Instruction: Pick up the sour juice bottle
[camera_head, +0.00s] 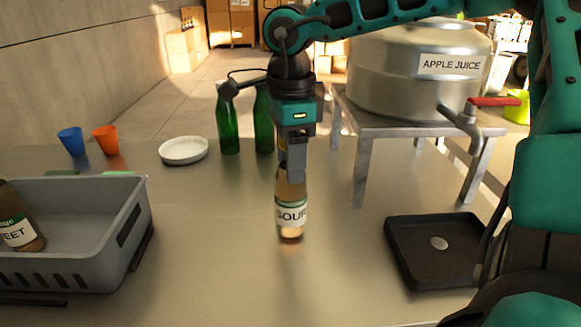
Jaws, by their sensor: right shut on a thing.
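The sour juice bottle (291,213) is brownish with a white label reading "SOUR" and stands out in the middle of the view, upright, over the metal table. My right gripper (291,172) points down from above and is shut on the bottle's upper part, hiding its neck and cap. I cannot tell whether the bottle's base touches the table or is slightly above it. My left gripper is not in view.
A grey crate (125,225) at left holds a bottle (20,225) labelled "EET". Green bottles (228,125), a white plate (184,150), and blue (72,141) and orange (106,140) cups stand behind. An apple juice tank (385,75) and black tray (425,262) are at right.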

